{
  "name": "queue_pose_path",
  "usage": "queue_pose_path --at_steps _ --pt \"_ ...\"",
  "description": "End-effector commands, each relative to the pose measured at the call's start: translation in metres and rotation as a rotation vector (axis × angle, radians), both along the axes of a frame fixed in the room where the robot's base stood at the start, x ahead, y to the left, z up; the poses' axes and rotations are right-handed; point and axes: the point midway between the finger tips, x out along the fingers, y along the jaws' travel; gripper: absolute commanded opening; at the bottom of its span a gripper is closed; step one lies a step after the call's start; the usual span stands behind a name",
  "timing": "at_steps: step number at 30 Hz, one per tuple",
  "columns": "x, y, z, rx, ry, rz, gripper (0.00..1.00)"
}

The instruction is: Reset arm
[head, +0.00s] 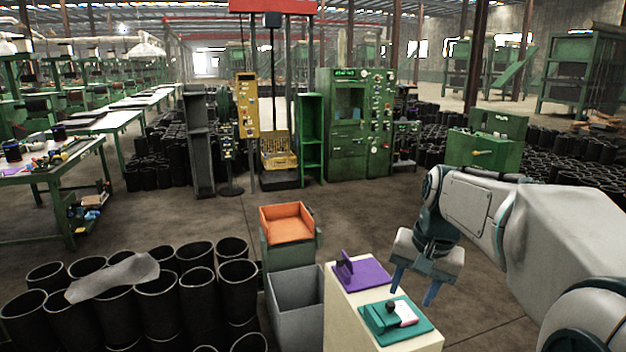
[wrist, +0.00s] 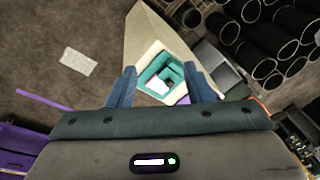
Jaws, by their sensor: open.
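My gripper (head: 413,283) hangs at the end of my arm, to the right of and above a cream stand, with its two blue fingers apart and nothing between them. In the wrist view my gripper (wrist: 163,90) is also open, with the stand's top seen beyond the fingers. The cream stand (head: 345,325) carries a teal tray (head: 422,328) with a small dark and teal item and a white-pink piece on it. A purple tray (head: 372,272) with an upright purple part lies behind the teal one.
A grey bin (head: 296,305) and a stand with an orange tray (head: 287,223) are left of the cream stand. Several black rubber sleeves (head: 197,295) stand at the lower left, with a grey sheet (head: 112,277) across some. Open floor (head: 490,290) lies under my arm.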

Motion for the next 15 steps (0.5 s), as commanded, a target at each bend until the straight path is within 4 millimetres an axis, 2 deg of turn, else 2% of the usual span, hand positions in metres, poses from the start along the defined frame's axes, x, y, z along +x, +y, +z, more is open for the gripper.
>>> queue_pose_path --at_steps 1,9,15 --pt "-0.020 0.005 -0.002 -0.014 -0.019 0.038 0.46" --pt "-0.109 0.024 -0.035 -0.118 -0.112 0.253 0.46" --pt "-0.153 0.030 -0.062 -0.185 -0.157 0.369 0.46"
